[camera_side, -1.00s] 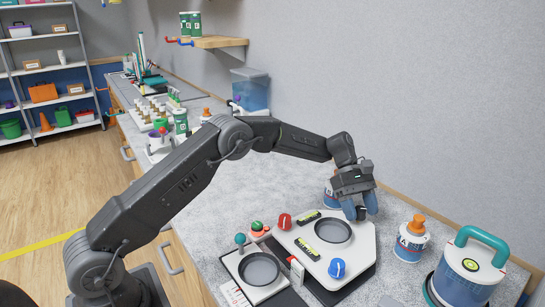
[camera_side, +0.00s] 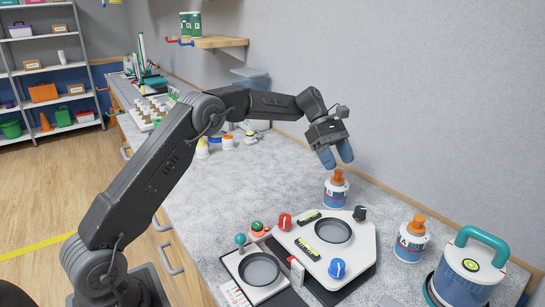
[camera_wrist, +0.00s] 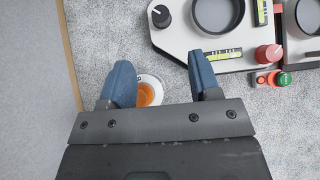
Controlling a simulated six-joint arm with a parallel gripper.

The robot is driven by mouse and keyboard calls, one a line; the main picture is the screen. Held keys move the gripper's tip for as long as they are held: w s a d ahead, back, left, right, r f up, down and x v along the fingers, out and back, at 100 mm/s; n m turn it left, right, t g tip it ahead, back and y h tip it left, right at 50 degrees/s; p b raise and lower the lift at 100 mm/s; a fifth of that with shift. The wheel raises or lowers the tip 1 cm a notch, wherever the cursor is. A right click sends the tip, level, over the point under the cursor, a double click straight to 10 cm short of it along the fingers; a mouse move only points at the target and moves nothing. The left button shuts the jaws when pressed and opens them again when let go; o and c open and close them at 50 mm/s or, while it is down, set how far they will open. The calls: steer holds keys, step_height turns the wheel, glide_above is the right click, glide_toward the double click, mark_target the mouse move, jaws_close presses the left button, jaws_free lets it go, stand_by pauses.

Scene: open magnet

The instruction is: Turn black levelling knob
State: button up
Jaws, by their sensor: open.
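The black levelling knob (camera_side: 360,213) stands at the back right corner of the white levelling plate (camera_side: 365,243). It also shows in the wrist view (camera_wrist: 159,15), at the plate's near left corner, with a pale mark on its top. My gripper (camera_side: 336,164) is open and empty, raised above the bench behind the plate. In the wrist view my gripper's blue fingers (camera_wrist: 160,75) are apart, and the knob is ahead of them, apart from both. The plate also carries a red knob (camera_side: 284,221), a blue knob (camera_side: 337,268) and yellow-green spirit levels (camera_side: 308,217).
An orange-capped bottle (camera_side: 337,188) stands just below my gripper; its orange cap (camera_wrist: 148,93) shows between the fingers. Another such bottle (camera_side: 411,240) and a blue canister with a teal handle (camera_side: 470,265) stand at right. The wall is close behind.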

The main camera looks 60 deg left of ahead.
steer(key=s+d+r+m+t+y, duration=0.1)
steer(key=s+r+m+y, duration=0.1)
steer(key=s, duration=0.6)
steer(key=s+d+r+m+t+y, duration=0.1)
steer(key=s+d+r+m+y, duration=0.1)
steer(key=s+r+m, duration=0.2)
steer(key=s+d+r+m+t+y, duration=0.1)
steer(key=s+m, duration=0.4)
steer(key=s, duration=0.6)
steer(key=shift+s+d+r+y, duration=0.3)
steer(key=shift+r+y, duration=0.5)
steer(key=shift+r, duration=0.35)
steer(key=n+y, duration=0.3)
steer(key=y, duration=0.3)
glide_above(361, 209)
steer(key=s+d, duration=0.3)
steer(key=d, duration=0.1)
step_height(361, 209, down, 6)
steer(key=x, duration=1.4)
steer(key=shift+d, duration=0.2)
steer(key=shift+c, duration=0.2)
steer(key=c, duration=0.9)
